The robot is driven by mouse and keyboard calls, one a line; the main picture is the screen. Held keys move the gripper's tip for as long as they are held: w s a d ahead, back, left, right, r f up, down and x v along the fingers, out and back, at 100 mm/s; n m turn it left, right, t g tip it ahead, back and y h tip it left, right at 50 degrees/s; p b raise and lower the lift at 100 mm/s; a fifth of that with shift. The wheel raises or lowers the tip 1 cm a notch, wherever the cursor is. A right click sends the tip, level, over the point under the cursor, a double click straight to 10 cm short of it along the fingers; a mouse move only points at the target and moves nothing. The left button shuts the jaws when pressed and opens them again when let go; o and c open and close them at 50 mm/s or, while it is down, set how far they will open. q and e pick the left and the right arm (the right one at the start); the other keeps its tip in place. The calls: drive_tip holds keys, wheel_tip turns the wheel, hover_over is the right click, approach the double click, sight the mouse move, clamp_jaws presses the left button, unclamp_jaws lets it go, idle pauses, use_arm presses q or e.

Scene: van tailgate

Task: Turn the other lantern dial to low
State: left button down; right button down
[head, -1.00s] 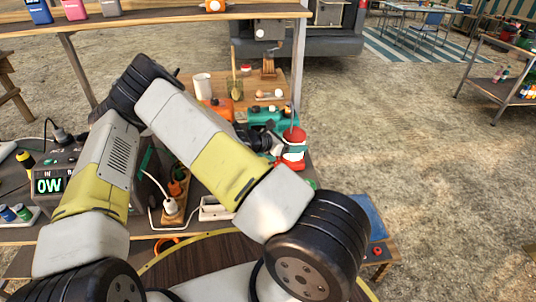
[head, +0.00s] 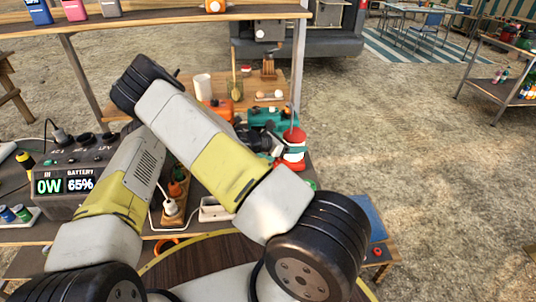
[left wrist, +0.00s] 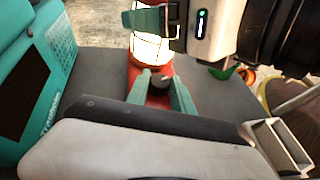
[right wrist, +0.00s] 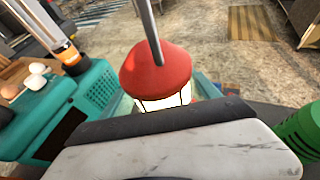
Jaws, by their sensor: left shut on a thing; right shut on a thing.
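A red lantern with a lit white caged lamp stands at the right end of the bench in the head view (head: 295,135). Its red top shows in the right wrist view (right wrist: 157,72). Its black dial (left wrist: 159,82) faces the left wrist camera, above a red base. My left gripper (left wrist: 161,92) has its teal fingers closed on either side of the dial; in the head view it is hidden. My right gripper (head: 277,147) is closed around the lantern's lamp cage; its teal finger and strap-like pad (left wrist: 152,18) cross the cage in the left wrist view. The dial's setting is unclear.
A teal box with a grille (right wrist: 92,95) stands close beside the lantern. A power station (head: 65,205) reads 0W and 65% at left. A white socket strip (head: 214,210) and cables lie in front. A green ribbed object (right wrist: 302,132) is at right. Open ground lies beyond.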

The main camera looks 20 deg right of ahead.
use_arm(q)
drive_tip(key=c, duration=1.1)
unclamp_jaws()
drive_tip(key=v, duration=1.2)
use_arm(e)
drive_tip(key=shift+c, duration=0.6)
unclamp_jaws()
